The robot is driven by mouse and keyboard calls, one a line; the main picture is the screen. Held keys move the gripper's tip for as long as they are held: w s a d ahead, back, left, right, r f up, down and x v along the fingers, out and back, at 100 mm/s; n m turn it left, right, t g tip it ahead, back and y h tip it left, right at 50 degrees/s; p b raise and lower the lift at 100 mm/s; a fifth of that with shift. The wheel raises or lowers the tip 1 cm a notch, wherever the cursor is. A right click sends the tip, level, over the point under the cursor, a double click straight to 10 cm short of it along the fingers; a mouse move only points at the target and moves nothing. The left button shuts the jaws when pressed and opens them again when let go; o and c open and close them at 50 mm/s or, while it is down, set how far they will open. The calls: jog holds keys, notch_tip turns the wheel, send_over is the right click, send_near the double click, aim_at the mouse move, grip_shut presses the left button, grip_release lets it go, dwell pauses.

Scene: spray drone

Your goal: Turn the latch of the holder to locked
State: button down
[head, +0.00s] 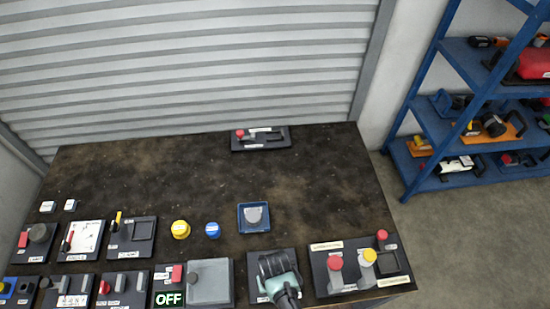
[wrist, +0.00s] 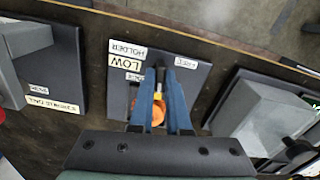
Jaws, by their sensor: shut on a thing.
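The dark holder panel (wrist: 197,80) is below my gripper in the wrist view, with labels reading HOLDER, LOW and FREE. It also shows at the front of the table in the head view (head: 252,264). My gripper (wrist: 164,72) has its blue fingers down at the panel, close together around a small yellow part, which seems to be the latch (wrist: 159,88). A round orange part (wrist: 157,113) shows between the fingers, nearer my wrist. In the head view my gripper (head: 276,266) covers most of the panel, so the latch's angle cannot be read.
A panel with red and yellow buttons (head: 320,270) stands close on the right. A grey box panel (head: 209,284) with an OFF display stands on the left. A blue tray (head: 242,226) lies behind. The table's middle (head: 190,180) is clear.

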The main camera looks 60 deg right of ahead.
jog(key=shift+m, duration=0.8)
jog(key=c, duration=0.9)
grip_release()
jog(key=shift+r, duration=0.1)
notch_tip(320, 180, up, 13)
jog(key=shift+f, duration=0.1)
